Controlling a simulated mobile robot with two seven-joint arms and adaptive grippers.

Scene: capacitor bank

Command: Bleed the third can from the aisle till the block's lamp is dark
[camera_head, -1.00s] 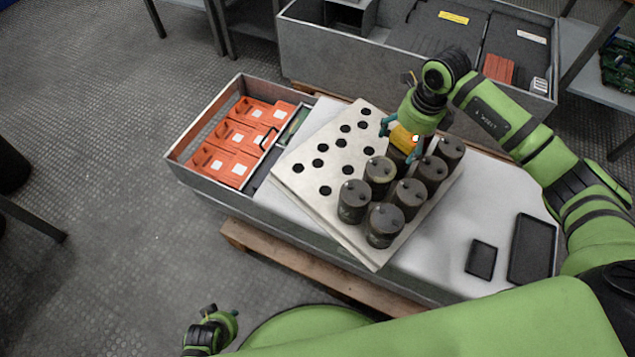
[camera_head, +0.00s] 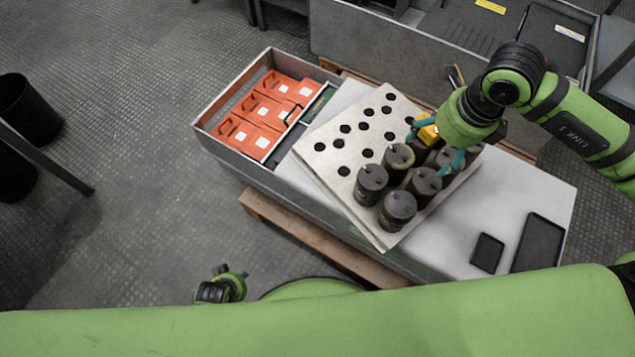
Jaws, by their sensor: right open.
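Several dark cylindrical cans stand upright on a pale plate (camera_head: 335,162) with round holes. A front can (camera_head: 397,210) and a left can (camera_head: 371,184) show clearly. A yellow block (camera_head: 428,133) sits among the rear cans, partly hidden by my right gripper (camera_head: 433,145). That gripper points down and is open, its teal fingers apart on either side of the block. I cannot tell whether they touch it. The block's lamp cannot be made out now. My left gripper (camera_head: 222,286) is low at the bottom, away from the plate; its fingers are unclear.
A grey tray of orange parts (camera_head: 262,115) lies left of the plate. Two black shallow trays (camera_head: 487,253) lie on the white surface at right. A grey bin (camera_head: 390,40) stands behind. The floor at left is mostly open.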

